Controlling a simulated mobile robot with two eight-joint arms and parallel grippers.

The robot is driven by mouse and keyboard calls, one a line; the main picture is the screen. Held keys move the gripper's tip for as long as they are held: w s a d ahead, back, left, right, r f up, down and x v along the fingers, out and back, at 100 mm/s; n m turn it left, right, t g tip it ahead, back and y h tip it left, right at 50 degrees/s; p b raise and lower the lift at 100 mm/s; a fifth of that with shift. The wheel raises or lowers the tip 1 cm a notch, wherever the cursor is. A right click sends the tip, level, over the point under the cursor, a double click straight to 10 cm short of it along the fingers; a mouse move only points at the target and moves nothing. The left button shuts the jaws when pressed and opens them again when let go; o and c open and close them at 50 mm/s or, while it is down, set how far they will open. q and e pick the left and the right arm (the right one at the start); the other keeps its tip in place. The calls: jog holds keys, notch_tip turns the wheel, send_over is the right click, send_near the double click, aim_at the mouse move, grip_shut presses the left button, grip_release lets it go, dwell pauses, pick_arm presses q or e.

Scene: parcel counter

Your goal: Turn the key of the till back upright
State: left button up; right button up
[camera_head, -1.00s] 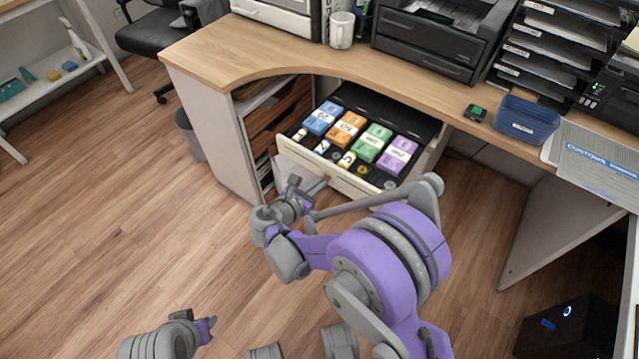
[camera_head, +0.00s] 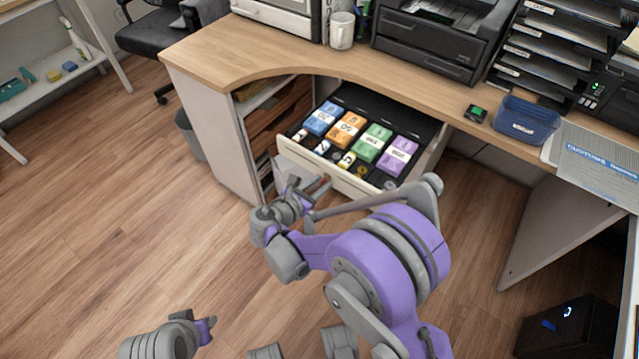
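The till is an open drawer (camera_head: 352,187) under the wooden counter, with a pale front and black compartments holding blue, orange, green and purple bundles. My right gripper (camera_head: 311,184) is at the left part of the drawer's front face, very close to it. A small brownish spot shows by its fingertips. The key is too small and too covered by the gripper to make out, so its angle and any grip on it cannot be told. My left gripper (camera_head: 207,325) is low in the view above the floor, far from the till, its fingers mostly hidden.
The counter (camera_head: 250,50) curves above the drawer. A grey bin (camera_head: 188,135) stands left of the desk. The floor at left is clear.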

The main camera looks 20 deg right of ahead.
jog(key=p+v, duration=0.2)
jog(key=v, duration=0.8)
jog(key=shift+s+a+r, duration=0.15)
jog(key=shift+a+r, duration=0.05)
jog(key=shift+a, duration=0.05)
